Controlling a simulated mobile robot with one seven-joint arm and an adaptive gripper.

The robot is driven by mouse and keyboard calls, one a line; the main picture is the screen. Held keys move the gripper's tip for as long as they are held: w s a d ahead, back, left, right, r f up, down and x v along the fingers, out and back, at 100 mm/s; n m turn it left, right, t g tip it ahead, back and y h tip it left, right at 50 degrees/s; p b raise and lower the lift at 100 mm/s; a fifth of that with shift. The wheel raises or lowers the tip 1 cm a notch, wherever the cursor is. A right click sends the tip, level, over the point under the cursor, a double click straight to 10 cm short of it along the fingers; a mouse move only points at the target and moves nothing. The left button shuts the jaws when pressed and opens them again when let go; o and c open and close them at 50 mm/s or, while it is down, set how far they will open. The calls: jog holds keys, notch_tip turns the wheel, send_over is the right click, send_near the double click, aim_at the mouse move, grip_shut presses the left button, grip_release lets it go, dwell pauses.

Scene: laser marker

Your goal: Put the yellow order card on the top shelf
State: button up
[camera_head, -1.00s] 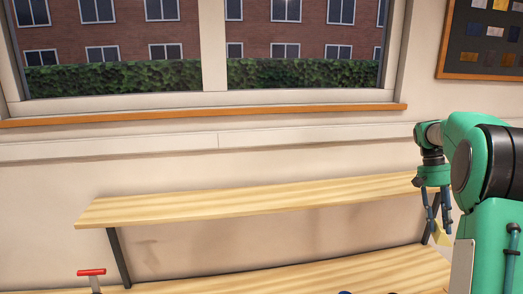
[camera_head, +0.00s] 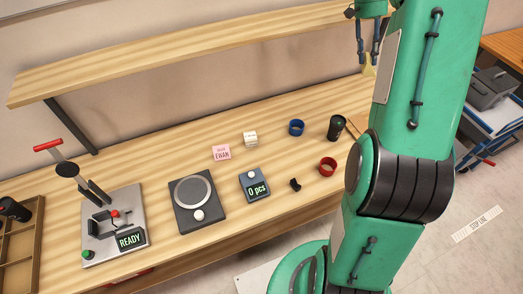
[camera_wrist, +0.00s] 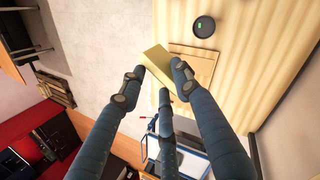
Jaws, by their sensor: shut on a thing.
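The yellow order card (camera_wrist: 158,61) is held between the blue-grey fingers of my gripper (camera_wrist: 155,77) in the wrist view. In the head view my gripper (camera_head: 368,45) hangs at the top right, near the right end of the top shelf, with a small piece of the card (camera_head: 369,67) showing below it. The arm hides part of this area. The top shelf (camera_head: 150,75) is a bare pale wooden board above the bench. I cannot tell the gap between card and shelf.
The workbench (camera_head: 150,170) below holds a press with a READY display (camera_head: 129,240), a scale (camera_head: 195,200), a counter (camera_head: 255,186), a pink EWAN note (camera_head: 221,152), blue (camera_head: 296,127) and red (camera_head: 327,167) rings, and a dark cup (camera_head: 337,128). A shelf bracket (camera_head: 70,125) stands at left.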

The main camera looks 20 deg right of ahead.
jog(key=w+a+f+m+y+p, duration=0.1)
jog(key=w+a+f+m+y, duration=0.2)
jog(key=a+f+m, duration=0.55)
jog(key=m+t+p, duration=0.3)
jog(key=m+t, duration=0.6)
jog(key=m, duration=1.2)
send_over(294, 164)
notch_tip(294, 164, down, 19)
jog(key=shift+d, duration=0.15)
jog(key=shift+f+b, duration=0.1)
jog(key=shift+b, duration=0.2)
jog(key=shift+n, duration=0.25)
jog(key=shift+f+b, duration=1.5)
jog(key=shift+f, duration=1.5)
jog(key=shift+f+b, duration=1.05)
jog(key=shift+f, duration=0.85)
